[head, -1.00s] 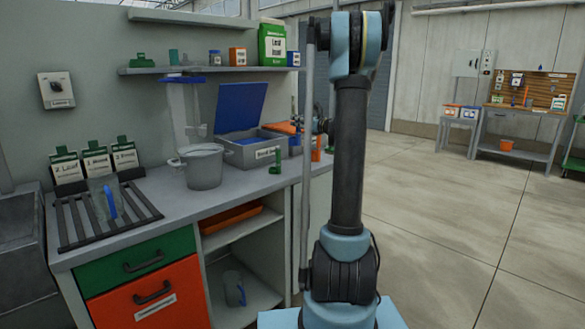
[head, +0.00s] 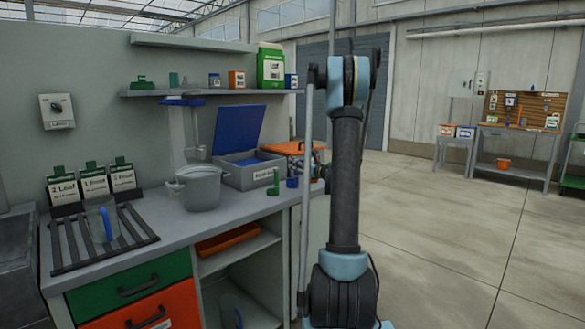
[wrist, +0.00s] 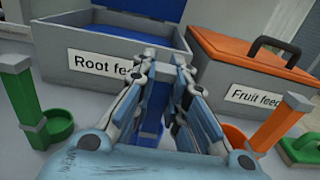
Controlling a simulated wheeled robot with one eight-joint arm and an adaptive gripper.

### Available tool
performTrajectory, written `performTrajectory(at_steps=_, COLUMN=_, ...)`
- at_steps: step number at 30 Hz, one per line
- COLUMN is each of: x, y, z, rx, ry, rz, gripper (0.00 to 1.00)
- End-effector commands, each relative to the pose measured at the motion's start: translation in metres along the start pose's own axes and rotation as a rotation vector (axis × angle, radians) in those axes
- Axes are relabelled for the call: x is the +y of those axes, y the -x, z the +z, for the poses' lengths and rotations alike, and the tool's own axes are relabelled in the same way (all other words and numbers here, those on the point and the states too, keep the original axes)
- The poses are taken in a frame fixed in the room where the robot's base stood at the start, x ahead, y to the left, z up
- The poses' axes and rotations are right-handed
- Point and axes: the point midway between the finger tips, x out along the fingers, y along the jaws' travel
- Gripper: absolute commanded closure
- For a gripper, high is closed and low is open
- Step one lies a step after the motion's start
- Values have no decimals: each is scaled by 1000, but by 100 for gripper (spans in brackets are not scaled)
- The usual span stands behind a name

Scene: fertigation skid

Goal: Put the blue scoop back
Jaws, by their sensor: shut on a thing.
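My gripper (wrist: 168,62) is shut on the blue scoop (wrist: 152,132) in the middle of the wrist view. The scoop's blue parts show between the fingers, and the fingers and wrist hide most of it. In the head view, a small blue piece (head: 292,183), seemingly the scoop, shows at the counter's right end, right of the green scoop (head: 273,182). My gripper (head: 318,170) is mostly hidden behind my arm there. The grey root feed bin (wrist: 85,62) stands open just beyond the fingers. I cannot tell whether the blue scoop touches the counter.
The green scoop stands upright at left in the wrist view, an orange scoop (wrist: 280,125) at right. The closed fruit feed bin (wrist: 240,78) has an orange lid. A grey pot (head: 200,188) and a rack with a clear jug (head: 102,222) are further left on the counter.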

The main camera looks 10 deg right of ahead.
Motion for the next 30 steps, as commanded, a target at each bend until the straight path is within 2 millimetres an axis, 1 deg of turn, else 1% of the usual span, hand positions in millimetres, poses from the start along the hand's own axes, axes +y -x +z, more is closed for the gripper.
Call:
performTrajectory(at_steps=7, x=0, y=0, z=-1, rx=0, ry=0, rz=0, gripper=100)
performTrajectory(at_steps=8, x=0, y=0, z=-1, rx=0, ry=0, rz=0, gripper=85)
performTrajectory(at_steps=9, x=0, y=0, z=-1, rx=0, ry=0, rz=0, gripper=76)
performTrajectory(at_steps=10, x=0, y=0, z=-1, rx=0, ry=0, rz=0, gripper=69)
performTrajectory(at_steps=11, x=0, y=0, z=-1, rx=0, ry=0, rz=0, gripper=67)
performTrajectory(at_steps=23, x=-1, y=2, z=1, rx=0, ry=0, rz=-1, gripper=67)
performTrajectory(at_steps=26, x=-1, y=12, z=1, rx=0, ry=0, rz=-2, gripper=67)
performTrajectory(at_steps=29, x=-2, y=28, z=1, rx=0, ry=0, rz=-4, gripper=67)
performTrajectory(at_steps=30, x=-2, y=36, z=1, rx=0, ry=0, rz=-4, gripper=67)
